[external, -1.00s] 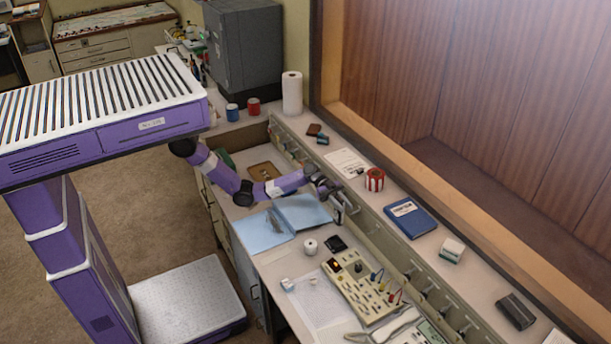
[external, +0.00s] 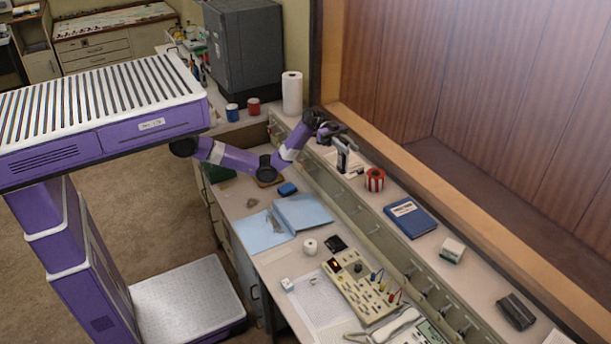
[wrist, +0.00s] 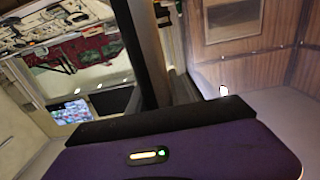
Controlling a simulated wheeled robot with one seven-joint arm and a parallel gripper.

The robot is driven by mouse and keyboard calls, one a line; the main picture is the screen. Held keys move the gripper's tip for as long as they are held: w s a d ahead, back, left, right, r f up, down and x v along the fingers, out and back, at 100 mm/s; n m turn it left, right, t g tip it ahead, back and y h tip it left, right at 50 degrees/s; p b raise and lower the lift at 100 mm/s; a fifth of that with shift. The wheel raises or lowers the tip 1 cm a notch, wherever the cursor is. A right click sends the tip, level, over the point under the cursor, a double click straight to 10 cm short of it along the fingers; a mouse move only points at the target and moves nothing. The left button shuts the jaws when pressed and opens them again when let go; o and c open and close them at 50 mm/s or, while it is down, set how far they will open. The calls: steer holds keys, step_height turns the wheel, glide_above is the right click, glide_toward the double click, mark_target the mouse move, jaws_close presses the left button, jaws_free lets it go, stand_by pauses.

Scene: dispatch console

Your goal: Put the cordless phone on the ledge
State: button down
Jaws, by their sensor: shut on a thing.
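My gripper (external: 338,139) is shut on a slim, dark and light-grey upright thing, which I take to be the cordless phone (external: 343,158). It hangs below the fingers, over the far part of the ledge (external: 482,280), the raised pale shelf along the window. I cannot tell whether its lower end touches the ledge or stays above it. In the wrist view a purple and black part of mine fills the bottom; the phone and the fingertips cannot be made out there.
A paper towel roll (external: 292,93) stands left.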

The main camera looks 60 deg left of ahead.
step_height(320, 180, up, 8)
steer(key=w+a+n+t+y+p, duration=0.1)
steer(key=w+a+n+t, duration=0.15)
steer(key=w+a, duration=0.5)
steer(key=w+a+n+t+y+p, duration=0.15)
steer(key=w+a+t, duration=0.3)
steer(key=a, duration=0.65)
steer(key=w+a+n+t+p, duration=0.1)
steer(key=w+a+n+t, duration=0.1)
steer(key=w+a, duration=0.6)
steer(key=a+n+t+y+p, duration=0.4)
steer(key=a+n+t+y, duration=0.4)
steer(key=a, duration=3.3)
step_height(320, 180, down, 25)
steer(key=p, duration=0.1)
steer(key=shift+w+a+m+y+p, duration=0.25)
steer(key=shift+w+m+y+p, duration=0.05)
steer(key=shift+w+y+p, duration=0.1)
steer(key=shift+f+b, duration=0.25)
steer(key=shift+b, duration=0.1)
